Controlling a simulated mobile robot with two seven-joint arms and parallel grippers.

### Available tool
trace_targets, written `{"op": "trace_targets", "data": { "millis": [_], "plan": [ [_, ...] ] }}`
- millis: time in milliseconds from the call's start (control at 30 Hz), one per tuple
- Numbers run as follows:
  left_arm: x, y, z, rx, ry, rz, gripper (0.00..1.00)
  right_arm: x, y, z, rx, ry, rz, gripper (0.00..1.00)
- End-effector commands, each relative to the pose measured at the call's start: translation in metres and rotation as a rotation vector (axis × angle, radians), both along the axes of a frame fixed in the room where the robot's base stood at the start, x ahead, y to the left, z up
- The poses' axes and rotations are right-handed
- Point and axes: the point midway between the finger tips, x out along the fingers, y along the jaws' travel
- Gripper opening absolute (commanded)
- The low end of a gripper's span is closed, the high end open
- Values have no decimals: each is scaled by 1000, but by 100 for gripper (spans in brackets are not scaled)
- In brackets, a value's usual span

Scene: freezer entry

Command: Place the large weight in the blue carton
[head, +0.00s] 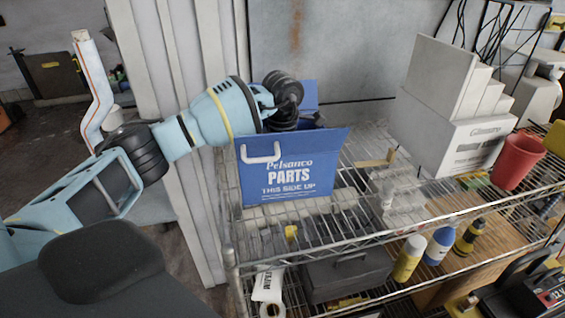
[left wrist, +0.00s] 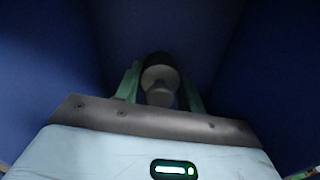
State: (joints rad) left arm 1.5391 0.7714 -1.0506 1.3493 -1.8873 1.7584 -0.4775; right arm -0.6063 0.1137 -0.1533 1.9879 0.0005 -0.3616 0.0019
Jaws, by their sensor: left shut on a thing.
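The blue carton (head: 291,172), printed "PELSANCO PARTS THIS SIDE UP", stands upright and open on the top wire shelf. My left arm reaches over its rim from the left, with the wrist bent down into the opening. The carton wall hides the gripper in the head view. In the left wrist view my left gripper (left wrist: 160,74) has its green fingers shut on the large weight (left wrist: 160,84), a pale rounded piece with a dark far end. Dark blue carton walls (left wrist: 52,62) surround it. I cannot tell whether the weight touches the carton's floor. My right gripper is out of view.
White boxes (head: 455,143) and a red cup (head: 517,161) stand to the right on the wire shelf (head: 375,235). Bottles (head: 439,243) and a grey case (head: 345,275) sit on the lower shelf. A pale wall panel (head: 190,200) borders the carton's left side.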

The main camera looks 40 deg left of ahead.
Motion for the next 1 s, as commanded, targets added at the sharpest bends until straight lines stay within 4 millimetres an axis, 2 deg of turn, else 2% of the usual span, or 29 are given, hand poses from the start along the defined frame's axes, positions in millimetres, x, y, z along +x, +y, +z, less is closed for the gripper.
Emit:
{"op": "trace_targets", "data": {
  "millis": [300,333,467,767,867,1000],
  "plan": [
    [0,0,-2,-1,-2,0,0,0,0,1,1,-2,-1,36],
    [0,0,-2,0,0,0,43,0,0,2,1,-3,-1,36],
    [0,0,-2,0,0,0,60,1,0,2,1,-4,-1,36],
    [0,0,-1,0,-1,1,61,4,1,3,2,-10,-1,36],
    [1,0,5,0,-3,1,61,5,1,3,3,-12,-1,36],
    [1,0,25,-2,-5,1,61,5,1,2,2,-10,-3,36]
  ]
}}
